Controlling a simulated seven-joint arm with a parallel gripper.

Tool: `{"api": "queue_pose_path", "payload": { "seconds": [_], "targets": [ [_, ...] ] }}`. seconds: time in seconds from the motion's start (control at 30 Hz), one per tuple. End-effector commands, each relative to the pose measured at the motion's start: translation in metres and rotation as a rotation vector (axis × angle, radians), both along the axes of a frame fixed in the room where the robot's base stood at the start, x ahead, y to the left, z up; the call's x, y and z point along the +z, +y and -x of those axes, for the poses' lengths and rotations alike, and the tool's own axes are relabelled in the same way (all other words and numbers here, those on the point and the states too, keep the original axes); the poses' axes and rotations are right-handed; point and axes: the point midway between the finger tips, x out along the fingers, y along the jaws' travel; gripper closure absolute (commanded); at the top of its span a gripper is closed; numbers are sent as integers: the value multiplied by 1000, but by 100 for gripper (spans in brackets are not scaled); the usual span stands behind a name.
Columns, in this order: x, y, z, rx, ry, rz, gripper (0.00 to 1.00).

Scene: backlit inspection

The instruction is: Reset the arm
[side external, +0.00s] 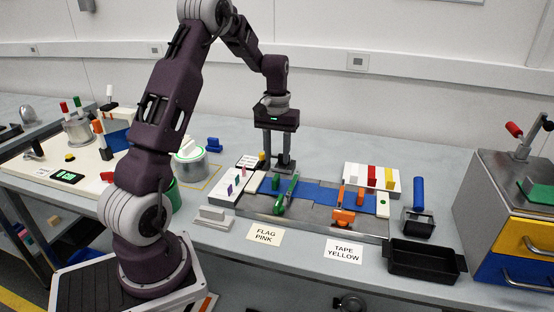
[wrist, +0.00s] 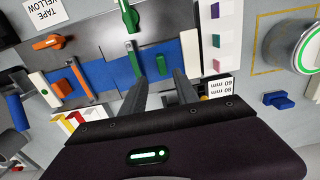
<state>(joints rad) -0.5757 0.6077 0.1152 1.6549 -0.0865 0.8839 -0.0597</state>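My gripper (side external: 282,165) points down over the far left edge of a steel plate (side external: 325,218) with a blue strip (side external: 320,192) across it. Its two fingers stand apart, with nothing visible between them. In the wrist view my gripper (wrist: 160,82) also shows a gap between the fingers, beside the blue strip (wrist: 108,74). Whether the fingertips touch the surface below is unclear. A green lever (side external: 287,190) lies across the left part of the strip. An orange lever (side external: 343,216) sits at the right part.
A white holder with coloured bars (side external: 372,178) stands behind the plate, and a white swatch strip (side external: 238,184) lies to its left. A black tray (side external: 423,260) and a drawer cabinet (side external: 490,200) are at right. Cards reading FLAG PINK (side external: 265,234) and TAPE YELLOW (side external: 346,253) lie in front.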

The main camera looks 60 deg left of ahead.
Motion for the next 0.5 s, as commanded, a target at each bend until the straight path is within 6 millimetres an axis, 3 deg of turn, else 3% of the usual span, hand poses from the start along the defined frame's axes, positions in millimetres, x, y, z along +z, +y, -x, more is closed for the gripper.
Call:
{"api": "queue_pose_path", "payload": {
  "seconds": [0.13, 0.23, 0.37, 0.4, 0.5],
  "targets": [
    [2, -2, 0, -4, -3, -1, 64],
    [31, -27, 0, -58, -40, -17, 64],
    [105, -112, 27, -238, -150, -61, 64],
    [124, -140, 44, -305, -188, -76, 64],
    [154, -199, 97, -467, -280, -113, 64]
  ]
}}
